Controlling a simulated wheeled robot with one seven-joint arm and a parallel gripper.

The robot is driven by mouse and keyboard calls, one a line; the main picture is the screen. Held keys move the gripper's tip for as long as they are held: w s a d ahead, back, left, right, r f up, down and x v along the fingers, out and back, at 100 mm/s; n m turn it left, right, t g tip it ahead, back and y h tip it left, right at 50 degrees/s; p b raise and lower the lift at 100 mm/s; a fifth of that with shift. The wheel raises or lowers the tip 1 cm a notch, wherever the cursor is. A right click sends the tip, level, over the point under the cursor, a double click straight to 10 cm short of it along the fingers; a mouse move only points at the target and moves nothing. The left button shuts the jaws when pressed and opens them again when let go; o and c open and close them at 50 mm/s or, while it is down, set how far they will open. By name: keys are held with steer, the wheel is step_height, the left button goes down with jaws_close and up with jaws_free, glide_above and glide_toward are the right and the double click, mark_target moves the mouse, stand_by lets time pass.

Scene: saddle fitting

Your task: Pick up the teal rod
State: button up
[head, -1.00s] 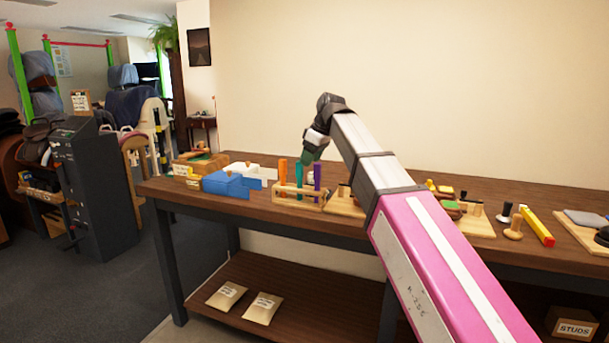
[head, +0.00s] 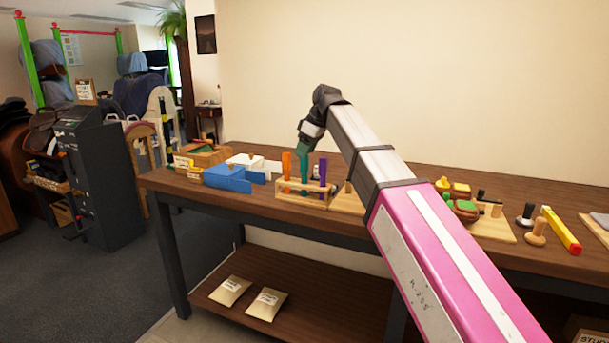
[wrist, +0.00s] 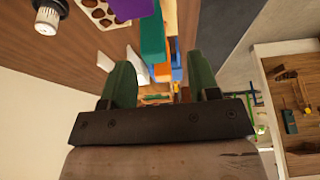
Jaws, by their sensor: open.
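The teal rod (head: 304,176) stands upright in a wooden rack (head: 290,201) on the workbench, between an orange rod (head: 286,172) and a purple rod (head: 322,172). My gripper (head: 304,147) is at the top of the teal rod in the head view, and its dark green fingers partly overlap it. In the wrist view the open fingers (wrist: 160,62) stand apart with the teal rod (wrist: 152,38) showing in the space between them. The purple rod (wrist: 130,8) shows beyond on the left. I cannot tell whether a finger touches the teal rod.
A blue block (head: 228,178) and white parts (head: 245,161) lie left of the rack. Wooden boards with small parts (head: 492,222) and a yellow-red bar (head: 562,231) lie to the right. The bench's front edge runs close below the rack.

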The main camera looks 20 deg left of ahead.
mark_target(302, 170)
steer(key=x, duration=0.5)
steer(key=shift+w+d, duration=0.25)
jaws_close()
step_height(302, 170, up, 10)
stand_by(0.5)
steer(key=c, duration=0.9)
jaws_free()
